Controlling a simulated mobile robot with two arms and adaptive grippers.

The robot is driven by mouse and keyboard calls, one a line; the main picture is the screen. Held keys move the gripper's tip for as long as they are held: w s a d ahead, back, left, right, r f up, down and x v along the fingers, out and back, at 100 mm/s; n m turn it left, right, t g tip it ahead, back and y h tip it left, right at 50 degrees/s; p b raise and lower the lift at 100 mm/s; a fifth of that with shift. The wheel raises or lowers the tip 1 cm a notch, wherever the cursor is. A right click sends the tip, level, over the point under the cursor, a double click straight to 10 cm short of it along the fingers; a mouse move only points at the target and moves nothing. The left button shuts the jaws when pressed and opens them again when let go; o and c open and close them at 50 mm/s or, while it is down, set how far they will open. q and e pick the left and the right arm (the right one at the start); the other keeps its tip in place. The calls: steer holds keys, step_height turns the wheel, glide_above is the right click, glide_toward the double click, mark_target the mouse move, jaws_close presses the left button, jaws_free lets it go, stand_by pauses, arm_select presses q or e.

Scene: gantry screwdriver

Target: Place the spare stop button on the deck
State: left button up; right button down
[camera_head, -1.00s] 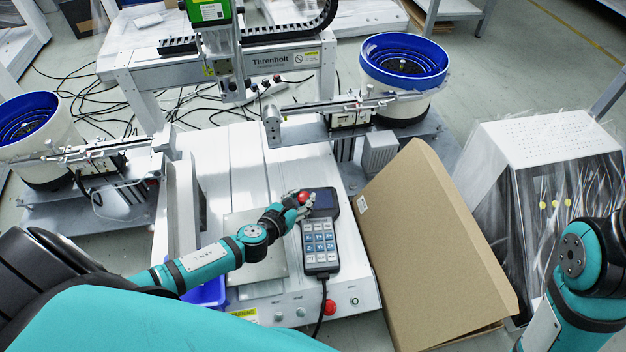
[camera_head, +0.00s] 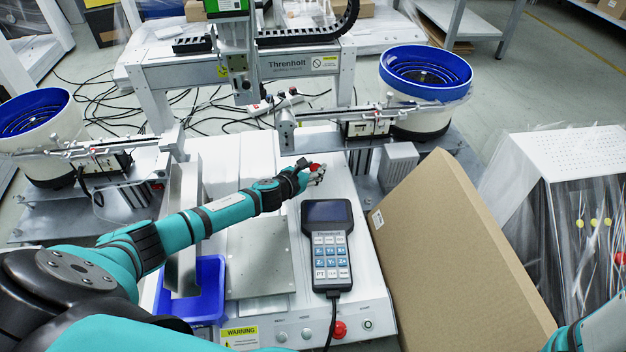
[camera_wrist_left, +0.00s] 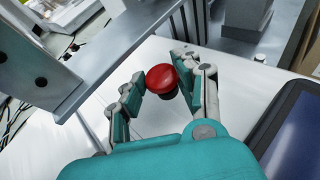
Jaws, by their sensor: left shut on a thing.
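The spare stop button (camera_head: 314,168) is a red round cap, held above the white deck (camera_head: 322,143) beyond the top of the handheld pendant. In the left wrist view the red button (camera_wrist_left: 161,78) sits between the fingertips, with a dark base partly visible under the cap. My left gripper (camera_head: 316,174) is shut on it; its fingers (camera_wrist_left: 164,84) also show in the wrist view, one on each side. The gap between button and deck is hard to judge. My right gripper is out of view.
The pendant (camera_head: 328,241) lies on the deck, its cable running forward. A blue bin (camera_head: 211,277) is at front left, near a grey upright plate (camera_head: 184,225). A fixed red button (camera_head: 339,329) is on the front panel. A cardboard sheet (camera_head: 455,245) leans at right.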

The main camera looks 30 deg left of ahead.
arm_select(q)
step_height(320, 180, down, 3)
steer(key=shift+f+b, duration=0.1)
steer(key=shift+b, duration=1)
steer(key=shift+r, duration=0.2)
steer(key=o, duration=0.7)
steer(key=shift+f, duration=0.15)
steer(key=shift+c, duration=0.2)
steer(key=o, duration=0.5)
